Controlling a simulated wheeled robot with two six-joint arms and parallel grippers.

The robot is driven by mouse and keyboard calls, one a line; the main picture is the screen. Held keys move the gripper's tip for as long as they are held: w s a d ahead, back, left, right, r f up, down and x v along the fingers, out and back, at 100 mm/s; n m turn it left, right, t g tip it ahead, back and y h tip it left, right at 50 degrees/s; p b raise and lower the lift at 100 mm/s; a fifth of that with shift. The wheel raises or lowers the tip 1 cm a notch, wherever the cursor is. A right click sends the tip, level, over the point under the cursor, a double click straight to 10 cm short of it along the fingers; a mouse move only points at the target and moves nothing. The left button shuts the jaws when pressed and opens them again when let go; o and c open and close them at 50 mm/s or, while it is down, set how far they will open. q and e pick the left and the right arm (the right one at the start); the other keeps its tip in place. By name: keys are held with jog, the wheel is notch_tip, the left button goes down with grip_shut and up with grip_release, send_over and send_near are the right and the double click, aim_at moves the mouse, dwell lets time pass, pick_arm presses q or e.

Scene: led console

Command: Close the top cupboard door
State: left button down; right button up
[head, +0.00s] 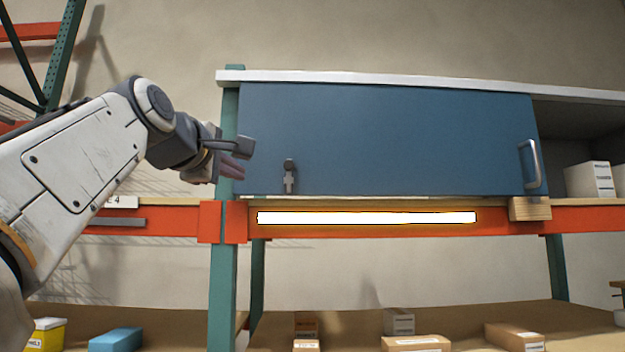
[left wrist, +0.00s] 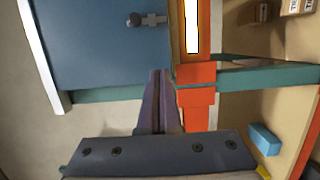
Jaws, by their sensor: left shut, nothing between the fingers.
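The blue cupboard door (head: 390,140) covers the left and middle of the top cupboard. It has a grey handle (head: 533,165) near its right edge and a small dark latch (head: 290,176) near its lower left. To the right of the door the cupboard interior (head: 575,125) is uncovered. My left gripper (head: 238,165) is shut and empty beside the green post at the door's left end. In the left wrist view its fingers (left wrist: 159,88) are together near the door's lower corner; I cannot tell whether they touch it. The door (left wrist: 100,40) and latch (left wrist: 150,19) also show there. My right gripper is not in view.
A white box (head: 590,180) stands in the uncovered part. A lit bar (head: 366,217) runs along the orange beam under the door, with a wooden block (head: 530,209) at its right. The green post (head: 223,265) stands close to my left arm. Several boxes lie on the lower shelf.

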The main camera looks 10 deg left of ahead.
pick_arm(q)
jog(key=p, duration=0.4)
send_near(281, 183)
jog(key=w+a, duration=0.4)
jog(key=shift+w+a+r, duration=0.1)
jog(key=shift+w+r, duration=0.1)
jog(key=shift+w, duration=0.15)
jog(key=d+p, duration=0.1)
jog(key=w+d+p, duration=0.1)
jog(key=shift+w+d+f, duration=0.1)
jog(key=shift+w+d, duration=0.2)
jog(key=shift+d, duration=0.1)
jog(key=shift+w+d+f, duration=0.1)
jog(key=shift+w+d, duration=0.05)
jog(key=shift+d, duration=0.35)
jog(key=shift+d, duration=0.1)
